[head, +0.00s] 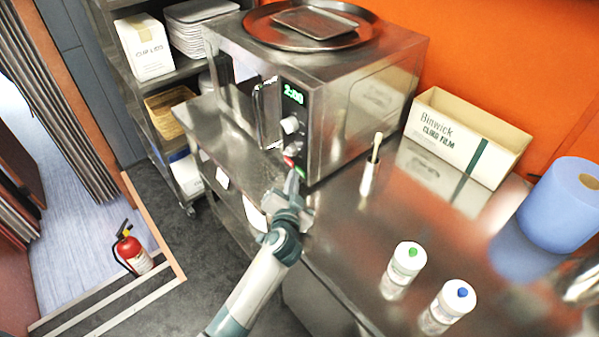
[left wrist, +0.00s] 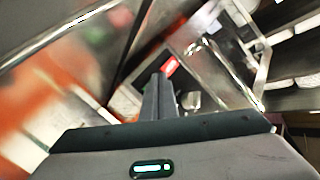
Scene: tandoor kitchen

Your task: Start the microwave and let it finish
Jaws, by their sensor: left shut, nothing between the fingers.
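The steel microwave (head: 350,100) stands on the steel counter with its front facing left. Its green display (head: 293,94) is lit and seems to read about 2:00, though the digits are blurred. Pale knobs (head: 290,125) sit below it, then a red button (head: 289,161) and a green button (head: 300,172). The red button also shows in the left wrist view (left wrist: 171,66). My left gripper (head: 294,183) is shut and empty, its tips close to these buttons. I cannot tell whether it touches one. In the left wrist view its fingers (left wrist: 158,88) point at the panel's lower end.
A round tray (head: 262,34) lies on top of the microwave. A pen-like item stands in a small holder (head: 368,180) on the counter. A cling film box (head: 465,140), two capped bottles (head: 404,268) and a blue roll (head: 562,205) are to the right. A shelf rack stands left.

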